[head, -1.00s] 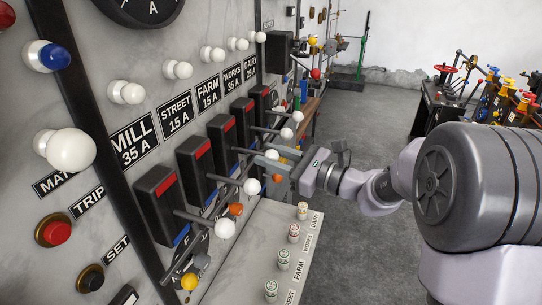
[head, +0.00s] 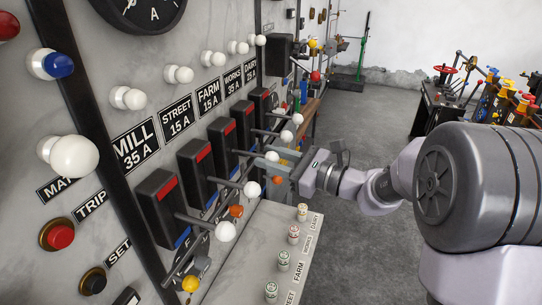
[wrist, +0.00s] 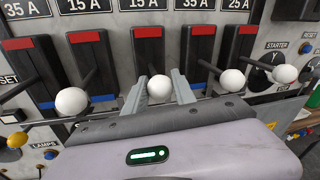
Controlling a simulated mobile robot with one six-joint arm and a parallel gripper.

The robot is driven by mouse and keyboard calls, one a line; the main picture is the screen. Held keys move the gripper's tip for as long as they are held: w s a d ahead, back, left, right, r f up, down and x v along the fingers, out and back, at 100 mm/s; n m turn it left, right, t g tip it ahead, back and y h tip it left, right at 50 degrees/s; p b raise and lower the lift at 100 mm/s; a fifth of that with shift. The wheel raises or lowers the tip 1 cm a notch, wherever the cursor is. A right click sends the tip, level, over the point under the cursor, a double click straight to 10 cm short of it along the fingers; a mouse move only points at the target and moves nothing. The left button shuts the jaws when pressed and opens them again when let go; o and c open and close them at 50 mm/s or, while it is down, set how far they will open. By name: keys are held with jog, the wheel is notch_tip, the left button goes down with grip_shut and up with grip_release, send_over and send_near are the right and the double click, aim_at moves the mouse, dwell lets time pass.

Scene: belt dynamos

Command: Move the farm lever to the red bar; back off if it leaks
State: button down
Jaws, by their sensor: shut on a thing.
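The farm lever's white ball knob (wrist: 159,87) sits between the two grey fingers of my gripper (wrist: 160,93), which is shut on it. In the head view my gripper (head: 271,167) reaches the same knob (head: 272,156) from the right. The lever's rod runs back to the black FARM switch box (head: 223,144), the middle one of the row. The red bar (wrist: 148,32) is at the top of this box and the lever is well below it. I see no sign of a leak.
The street knob (wrist: 71,101) and the works knob (wrist: 232,80) stand close on either side. The mill knob (head: 225,231) and dairy knob (wrist: 285,74) are farther out. A ledge (head: 245,262) with several small labelled pegs lies below. The floor (head: 372,125) behind is clear.

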aim_at(270, 152)
notch_tip(270, 152, up, 3)
jog(key=h+p, duration=0.1)
jog(key=p, duration=0.4)
jog(key=shift+a+g, duration=0.1)
jog(key=shift+g, duration=0.3)
jog(key=p, duration=0.2)
jog(key=r+h+p, duration=0.1)
jog(key=p, duration=0.1)
jog(key=shift+w+a+r+n+h, duration=0.1)
jog(key=shift+a+r+n+h, duration=0.1)
jog(key=shift+r+n+h, duration=0.1)
jog(key=p, duration=0.1)
jog(key=r+g+h+p, duration=0.1)
jog(key=p, duration=0.1)
jog(key=shift+a, duration=0.25)
jog(key=shift+w+a+r+h+p, duration=0.1)
jog(key=shift+w+a+h+p, duration=0.1)
jog(key=shift+h+p, duration=0.45)
jog(key=shift+a+r, duration=0.1)
jog(key=shift+r, duration=0.1)
jog(key=shift+a+r+p, duration=0.15)
jog(key=shift+r+p, duration=0.05)
jog(key=shift+p, duration=0.1)
jog(key=c, duration=1)
grip_release()
jog(key=shift+w+f, duration=0.1)
jog(key=shift+c, duration=0.2)
